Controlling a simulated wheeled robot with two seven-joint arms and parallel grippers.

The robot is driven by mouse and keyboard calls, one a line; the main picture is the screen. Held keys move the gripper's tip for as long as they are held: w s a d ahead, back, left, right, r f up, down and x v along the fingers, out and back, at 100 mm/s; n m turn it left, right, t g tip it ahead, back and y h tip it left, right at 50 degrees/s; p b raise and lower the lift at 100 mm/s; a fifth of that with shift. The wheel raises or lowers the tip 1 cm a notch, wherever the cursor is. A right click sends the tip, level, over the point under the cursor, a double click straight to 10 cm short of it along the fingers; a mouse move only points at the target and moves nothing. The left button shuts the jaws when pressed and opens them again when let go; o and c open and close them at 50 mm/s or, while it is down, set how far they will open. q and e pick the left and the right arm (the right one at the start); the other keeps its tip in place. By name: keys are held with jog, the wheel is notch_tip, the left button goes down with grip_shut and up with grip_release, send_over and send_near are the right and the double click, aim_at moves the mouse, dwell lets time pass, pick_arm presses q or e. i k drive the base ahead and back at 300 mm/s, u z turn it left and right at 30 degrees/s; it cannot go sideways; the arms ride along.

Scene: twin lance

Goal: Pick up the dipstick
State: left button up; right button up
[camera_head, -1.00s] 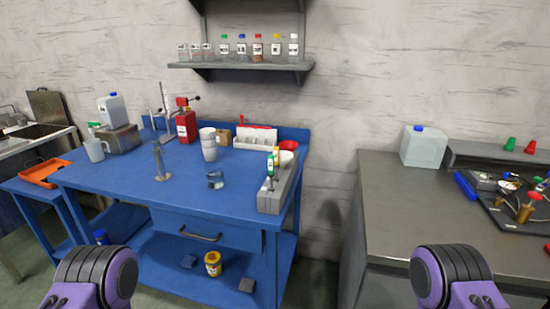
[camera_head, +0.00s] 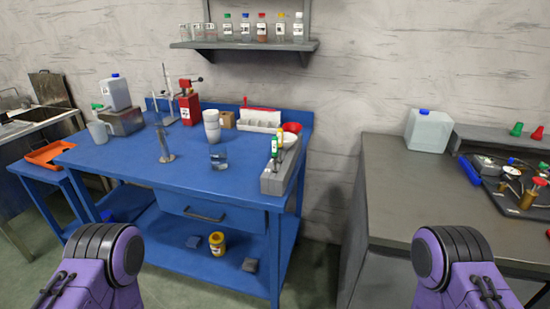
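I cannot make out for certain which thing is the dipstick. A grey block (camera_head: 281,178) at the right front of the blue table (camera_head: 120,158) holds slim upright pieces, one with a green and white top (camera_head: 274,146) and one with a yellow top (camera_head: 280,140). A slim metal cylinder on a foot (camera_head: 164,143) stands left of the middle of the table. My left and right arms show only as purple links with black joints at the bottom corners. Both grippers are out of view.
A glass beaker (camera_head: 219,157), stacked white cups (camera_head: 212,127), a red can (camera_head: 189,108) and a white rack (camera_head: 259,119) stand on the blue table. A grey bench (camera_head: 400,190) with a jerrycan (camera_head: 428,131) is at the right. A gap of floor separates them.

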aim_at(274, 139)
jog(key=u, duration=1.95)
jog(key=i, duration=1.45)
jog(key=z, duration=2.65)
